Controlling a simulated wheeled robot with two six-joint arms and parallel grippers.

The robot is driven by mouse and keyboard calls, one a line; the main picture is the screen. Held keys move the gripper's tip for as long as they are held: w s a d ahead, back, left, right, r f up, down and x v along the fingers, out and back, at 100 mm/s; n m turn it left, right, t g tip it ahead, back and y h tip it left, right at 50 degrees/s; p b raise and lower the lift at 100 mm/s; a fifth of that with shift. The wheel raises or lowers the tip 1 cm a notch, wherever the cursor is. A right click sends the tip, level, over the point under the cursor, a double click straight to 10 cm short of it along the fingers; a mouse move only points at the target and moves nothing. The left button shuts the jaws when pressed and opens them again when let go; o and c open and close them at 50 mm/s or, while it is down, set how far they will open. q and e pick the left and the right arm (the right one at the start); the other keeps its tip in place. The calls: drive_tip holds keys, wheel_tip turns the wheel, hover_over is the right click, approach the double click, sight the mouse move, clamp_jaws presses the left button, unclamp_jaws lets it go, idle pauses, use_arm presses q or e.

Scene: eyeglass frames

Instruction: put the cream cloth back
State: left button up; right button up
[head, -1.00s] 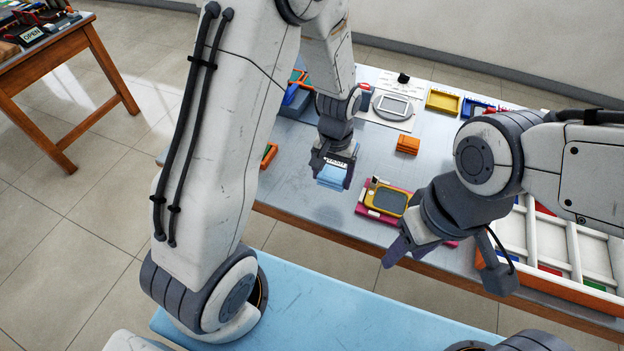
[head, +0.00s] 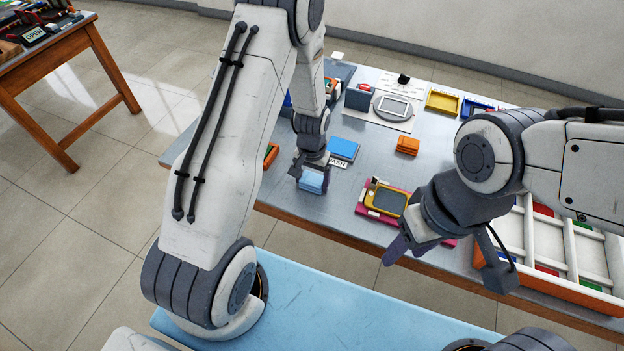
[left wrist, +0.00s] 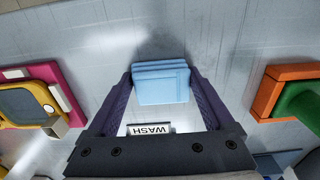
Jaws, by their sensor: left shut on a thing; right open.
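My left gripper (head: 311,177) is shut on a light blue folded cloth (head: 311,185), held over the grey table (head: 330,210) near its front edge. In the left wrist view the cloth (left wrist: 160,82) sits between the two fingertips in several flat layers. I see no cloth that looks cream. A blue block-like stack (head: 343,149) lies behind the gripper, beside a WASH label (head: 338,163). The label also shows in the left wrist view (left wrist: 150,128). My right gripper (head: 396,248) is open and empty in front of the table edge.
A yellow-framed tray (head: 386,199) on a pink base lies right of the left gripper. An orange block (head: 407,145) is behind it. An orange tray with a green piece (left wrist: 287,95) is on the other side. A divided organizer (head: 560,250) stands at right.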

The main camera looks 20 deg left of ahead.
sight(312, 181)
use_arm(q)
drive_tip(key=shift+f, duration=0.15)
drive_tip(key=o, duration=1.1)
drive_tip(key=shift+c, duration=0.2)
drive_tip(key=s+d+r+m, duration=0.1)
drive_tip(key=d+r, duration=0.2)
drive_tip(key=r, duration=0.5)
drive_tip(key=s+d+r, duration=0.2)
drive_tip(key=r, duration=0.6)
drive_tip(key=s+d+r+m, duration=0.3)
drive_tip(key=s+d+r, duration=0.1)
drive_tip(key=s, duration=0.6)
drive_tip(key=s+d+r+m+h, duration=0.1)
drive_tip(key=s+d+r+m, duration=0.2)
drive_tip(key=s, duration=0.7)
drive_tip(key=shift+s+d+r+b, duration=0.15)
drive_tip(key=shift+d+r+b, duration=0.15)
drive_tip(key=shift+d+r, duration=0.65)
drive_tip(key=shift+d+f, duration=0.1)
drive_tip(key=shift+f, duration=0.05)
